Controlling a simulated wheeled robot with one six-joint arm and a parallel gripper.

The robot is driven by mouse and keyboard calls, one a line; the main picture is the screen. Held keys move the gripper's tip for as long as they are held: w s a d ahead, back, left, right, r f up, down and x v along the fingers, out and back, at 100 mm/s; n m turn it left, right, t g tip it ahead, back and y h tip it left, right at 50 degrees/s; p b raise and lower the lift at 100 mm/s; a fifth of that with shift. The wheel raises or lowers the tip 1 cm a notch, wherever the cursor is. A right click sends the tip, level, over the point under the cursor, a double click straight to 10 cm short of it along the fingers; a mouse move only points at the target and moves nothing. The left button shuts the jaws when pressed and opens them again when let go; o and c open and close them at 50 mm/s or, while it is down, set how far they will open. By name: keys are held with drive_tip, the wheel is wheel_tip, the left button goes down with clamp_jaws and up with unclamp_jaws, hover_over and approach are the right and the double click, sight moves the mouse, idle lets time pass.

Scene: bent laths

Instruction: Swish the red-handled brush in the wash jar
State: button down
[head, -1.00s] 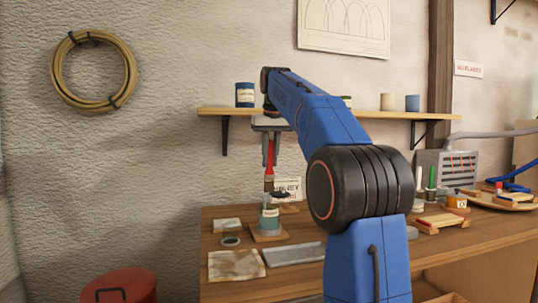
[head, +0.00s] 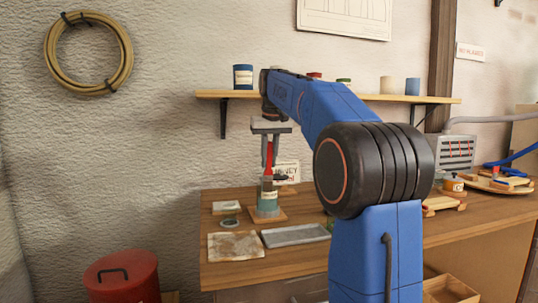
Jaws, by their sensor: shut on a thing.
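My gripper (head: 269,160) is shut on the red-handled brush and points down over the back left of the bench. The brush (head: 268,172) hangs upright, its red handle between the fingers. Its lower end is at the mouth of the wash jar (head: 267,204), and the bristles do not show. I cannot tell how deep they are in the jar. The jar is glass with greenish contents and a pale label, and stands on a small wooden board (head: 283,215).
A stained cloth (head: 236,246), a grey metal tray (head: 294,235) and a small round lid (head: 229,222) lie near the jar. A small sign (head: 287,171) stands behind it. A shelf (head: 215,94) runs above. A red bin (head: 122,278) stands at the lower left.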

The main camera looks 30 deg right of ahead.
sight(269, 171)
drive_tip(key=shift+s+x, duration=0.15)
drive_tip(key=shift+x, duration=1.4)
drive_tip(key=shift+s+x, duration=0.2)
drive_tip(key=shift+x, duration=1.3)
drive_tip(key=shift+a+f, duration=0.1)
drive_tip(key=shift+s, duration=0.15)
